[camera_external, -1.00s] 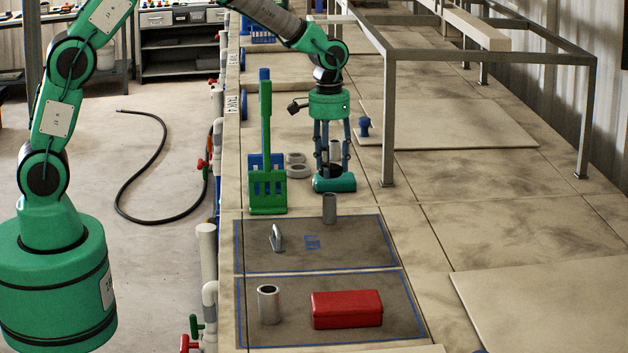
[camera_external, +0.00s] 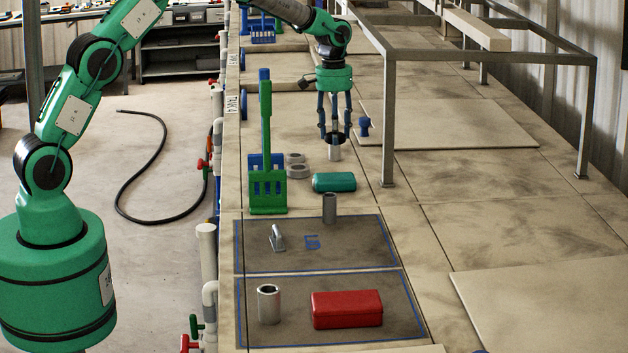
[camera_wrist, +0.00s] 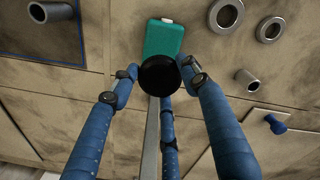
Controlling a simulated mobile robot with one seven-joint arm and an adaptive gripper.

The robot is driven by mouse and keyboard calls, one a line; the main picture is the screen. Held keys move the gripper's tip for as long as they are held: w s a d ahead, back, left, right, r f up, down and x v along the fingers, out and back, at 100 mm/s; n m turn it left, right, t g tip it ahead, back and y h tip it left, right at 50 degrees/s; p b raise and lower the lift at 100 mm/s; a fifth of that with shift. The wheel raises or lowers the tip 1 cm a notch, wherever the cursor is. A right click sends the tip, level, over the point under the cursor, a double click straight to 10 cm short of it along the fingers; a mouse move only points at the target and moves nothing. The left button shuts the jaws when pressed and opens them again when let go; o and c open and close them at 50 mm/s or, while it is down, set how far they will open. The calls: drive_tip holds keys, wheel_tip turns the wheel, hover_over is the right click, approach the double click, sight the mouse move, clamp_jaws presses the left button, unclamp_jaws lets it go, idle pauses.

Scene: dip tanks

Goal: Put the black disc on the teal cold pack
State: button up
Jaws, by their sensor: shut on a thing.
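The teal cold pack (camera_external: 334,182) lies flat on the tank tops, left of the frame's legs. It also shows in the wrist view (camera_wrist: 166,36). My gripper (camera_external: 334,138) is above and behind the pack, its blue fingers pointing down. It is shut on the black disc (camera_wrist: 159,75), which sits between the fingertips. In the wrist view the disc overlaps the pack's near edge.
A grey tube (camera_external: 334,153) stands just below my gripper. Two grey rings (camera_external: 298,171) and a green rack (camera_external: 268,190) are left of the pack. Another grey tube (camera_external: 329,208) stands in front. A metal frame (camera_external: 388,120) rises at the right.

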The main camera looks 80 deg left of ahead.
hover_over(335, 176)
drive_tip(key=shift+d+f, duration=0.1)
drive_tip(key=shift+f, duration=3)
drive_tip(key=shift+f+p, duration=0.1)
drive_tip(key=shift+p, duration=0.2)
drive_tip(key=shift+s+f, duration=0.1)
drive_tip(key=shift+f, duration=1.7)
drive_tip(key=shift+f, duration=0.15)
drive_tip(key=o, duration=1.2)
drive_tip(key=shift+c, duration=0.2)
